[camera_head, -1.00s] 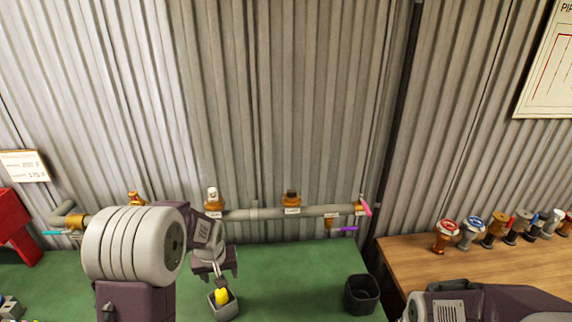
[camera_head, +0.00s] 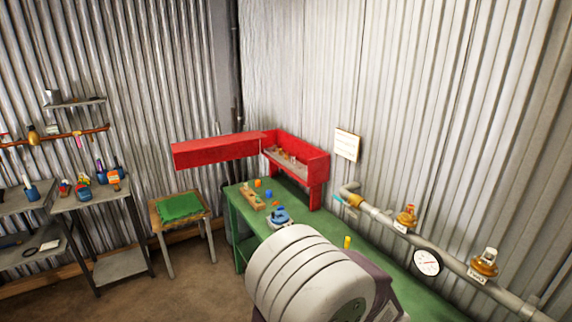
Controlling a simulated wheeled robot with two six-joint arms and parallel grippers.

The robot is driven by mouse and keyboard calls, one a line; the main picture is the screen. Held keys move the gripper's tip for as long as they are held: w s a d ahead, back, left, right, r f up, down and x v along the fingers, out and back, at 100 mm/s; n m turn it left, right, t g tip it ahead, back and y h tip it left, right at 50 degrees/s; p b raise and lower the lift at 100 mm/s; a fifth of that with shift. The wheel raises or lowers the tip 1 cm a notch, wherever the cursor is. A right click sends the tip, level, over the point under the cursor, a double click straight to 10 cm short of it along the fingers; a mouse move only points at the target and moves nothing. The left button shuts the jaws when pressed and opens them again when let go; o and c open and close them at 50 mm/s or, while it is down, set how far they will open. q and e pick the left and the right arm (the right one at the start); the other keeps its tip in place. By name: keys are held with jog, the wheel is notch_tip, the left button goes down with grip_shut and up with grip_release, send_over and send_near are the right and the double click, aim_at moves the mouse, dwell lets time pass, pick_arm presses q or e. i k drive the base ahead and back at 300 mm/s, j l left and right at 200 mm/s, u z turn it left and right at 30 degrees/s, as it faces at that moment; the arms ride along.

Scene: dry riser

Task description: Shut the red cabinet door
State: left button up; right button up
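The red cabinet (camera_head: 317,165) stands on red legs at the far end of the green bench, against the corrugated wall. Its front is open and several small items lie on its shelf. The red door (camera_head: 215,151) is swung wide open and sticks out to the left from the cabinet's far side. My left arm's large pale joint fills the lower middle of the view, well short of the cabinet. My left gripper is hidden behind or outside the picture. My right gripper is out of view.
The green bench (camera_head: 238,215) carries a wooden block (camera_head: 252,195) with small coloured parts and a blue device (camera_head: 281,217). Pipes (camera_head: 410,230) run along the right wall. Open floor lies at the left front.

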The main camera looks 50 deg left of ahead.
aim_at(192, 154)
jog(key=u, duration=1.8)
